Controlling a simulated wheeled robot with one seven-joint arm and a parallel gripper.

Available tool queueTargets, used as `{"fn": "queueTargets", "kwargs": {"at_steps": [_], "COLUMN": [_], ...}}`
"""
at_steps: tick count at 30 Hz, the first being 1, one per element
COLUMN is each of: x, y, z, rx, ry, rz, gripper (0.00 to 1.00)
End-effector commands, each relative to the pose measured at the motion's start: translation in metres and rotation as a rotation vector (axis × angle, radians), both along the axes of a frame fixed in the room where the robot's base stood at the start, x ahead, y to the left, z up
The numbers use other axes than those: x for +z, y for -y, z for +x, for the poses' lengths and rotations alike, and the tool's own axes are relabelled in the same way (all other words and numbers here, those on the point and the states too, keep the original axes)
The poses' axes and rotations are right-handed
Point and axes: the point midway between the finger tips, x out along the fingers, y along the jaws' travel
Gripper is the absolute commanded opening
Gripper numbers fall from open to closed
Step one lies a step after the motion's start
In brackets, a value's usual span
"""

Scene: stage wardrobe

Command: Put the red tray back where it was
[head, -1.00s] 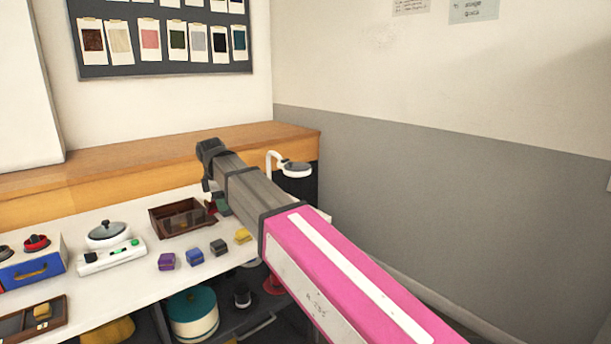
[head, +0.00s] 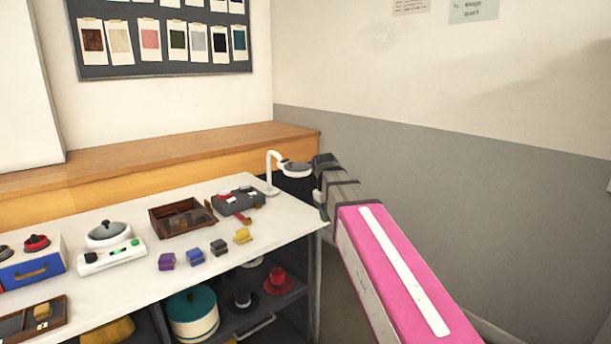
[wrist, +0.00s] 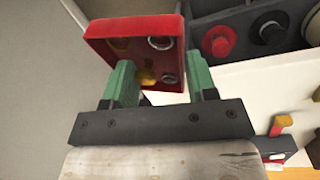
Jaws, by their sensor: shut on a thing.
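In the wrist view the red tray (wrist: 132,24) is between the green fingers of my gripper (wrist: 160,84), which is shut on it. Its visible face has round recesses, and a small yellow piece shows at its lower middle. The tray appears tilted and is held off any surface. In the head view my arm's end is beside the right end of the white table (head: 290,228); the tray and fingertips are hidden there.
A white lamp (head: 270,172), a dark grey case (head: 238,199) and a wooden box (head: 160,222) stand on the table. Small coloured blocks line its front, including a yellow one (head: 243,236). Hats, including a red one (head: 277,281), sit on shelves below. The grey wall (head: 450,190) bounds the right.

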Motion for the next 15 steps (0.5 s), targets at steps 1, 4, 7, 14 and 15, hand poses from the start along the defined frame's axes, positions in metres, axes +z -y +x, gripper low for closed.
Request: {"fn": "queueTargets", "kwargs": {"at_steps": [1,4,7,14,15], "x": [-0.003,-0.008,-0.012,-0.017,-0.019], "y": [0.019,0.047,0.07,0.098,0.1], "z": [-0.005,-0.012,-0.019,-0.027,-0.029], "rx": [-0.072,-0.201,-0.31,-0.449,-0.459], "ry": [-0.001,-0.002,-0.002,-0.001,-0.001], "rz": [0.0,0.0,0.0,0.002,0.0], "gripper": [0.23,0.23,0.23,0.23,0.23]}}
